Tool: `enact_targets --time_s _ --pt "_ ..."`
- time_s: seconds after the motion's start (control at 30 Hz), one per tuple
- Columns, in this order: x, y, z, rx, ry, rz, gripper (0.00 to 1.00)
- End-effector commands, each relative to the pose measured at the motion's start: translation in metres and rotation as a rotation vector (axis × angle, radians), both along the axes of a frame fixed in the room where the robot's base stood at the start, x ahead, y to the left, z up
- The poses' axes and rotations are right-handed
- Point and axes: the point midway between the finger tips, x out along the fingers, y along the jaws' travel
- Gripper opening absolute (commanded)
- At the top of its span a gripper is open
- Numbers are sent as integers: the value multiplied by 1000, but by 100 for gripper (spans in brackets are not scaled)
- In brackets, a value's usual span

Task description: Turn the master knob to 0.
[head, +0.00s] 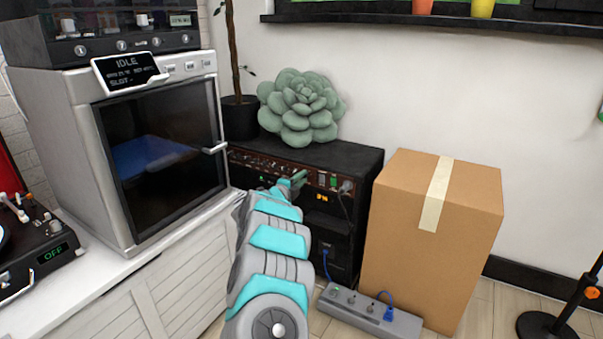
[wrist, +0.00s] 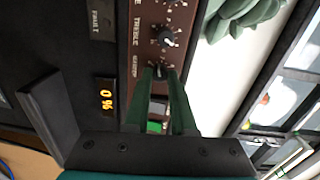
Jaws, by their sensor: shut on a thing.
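The master knob (wrist: 160,72) is a small dark knob on the brown control panel of the black amplifier (head: 345,160). In the wrist view its label stands beside it, at the end of the knob row after treble. My gripper (wrist: 161,78) has its two green fingers shut on the master knob, one on each side. The fingertips hide part of the knob and its pointer. In the head view my gripper (head: 297,180) reaches the amplifier's front panel and covers the knob. An orange display (wrist: 107,98) on the panel is lit and seems to read 0 %, small and turned sideways.
A green succulent (head: 300,105) and a dark plant pot (head: 240,118) stand on the amplifier. A cardboard box (head: 460,215) stands close to its right. A power strip (head: 370,315) lies on the floor in front. A glass-fronted machine (head: 160,150) stands left.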

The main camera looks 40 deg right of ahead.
Motion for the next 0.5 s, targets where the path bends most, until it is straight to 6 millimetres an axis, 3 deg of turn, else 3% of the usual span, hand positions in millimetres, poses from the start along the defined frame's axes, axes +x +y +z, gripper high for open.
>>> enact_targets --time_s 0.5 --pt "1 1 4 -183 443 3 0"
